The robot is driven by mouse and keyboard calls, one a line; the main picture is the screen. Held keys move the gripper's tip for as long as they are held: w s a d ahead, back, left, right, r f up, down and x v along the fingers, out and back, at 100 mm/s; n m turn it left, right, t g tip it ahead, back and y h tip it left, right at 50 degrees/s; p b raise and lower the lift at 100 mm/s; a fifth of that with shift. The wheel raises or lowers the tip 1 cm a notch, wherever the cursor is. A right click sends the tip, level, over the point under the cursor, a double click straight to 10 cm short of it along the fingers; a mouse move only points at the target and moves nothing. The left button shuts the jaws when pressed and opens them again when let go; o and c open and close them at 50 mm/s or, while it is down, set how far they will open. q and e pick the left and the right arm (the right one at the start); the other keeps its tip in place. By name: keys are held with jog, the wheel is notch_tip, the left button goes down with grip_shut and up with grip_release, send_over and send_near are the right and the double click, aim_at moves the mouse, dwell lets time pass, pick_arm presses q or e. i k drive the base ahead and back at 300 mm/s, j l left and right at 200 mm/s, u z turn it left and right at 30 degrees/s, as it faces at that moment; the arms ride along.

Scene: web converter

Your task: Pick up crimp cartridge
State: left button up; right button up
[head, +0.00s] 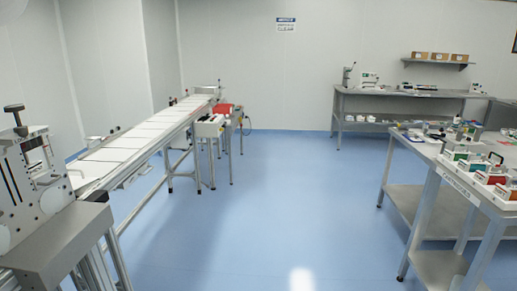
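Neither of my grippers is in view. On the right table (408,143), several small white blocks with coloured parts (497,178) stand in a group near the front edge. Their colours include green, red and orange. One of them has a dark handle-like loop. I cannot tell from here which, if any, is the crimp cartridge. More small items lie further back on the same table, too small to make out.
A grey machine (30,180) stands close at left. A long conveyor (140,140) runs back from it, with a red-topped unit (224,108) near its far end. A back bench (400,92) stands along the far wall. The blue floor (280,200) between is clear.

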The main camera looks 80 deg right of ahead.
aim_at(486, 178)
jog(key=l+z, duration=0.1)
jog(key=z, duration=0.3)
jog(key=i+l+z, duration=0.1)
jog(key=z, duration=0.75)
jog(key=i+z, duration=0.1)
jog(key=z, duration=3.15)
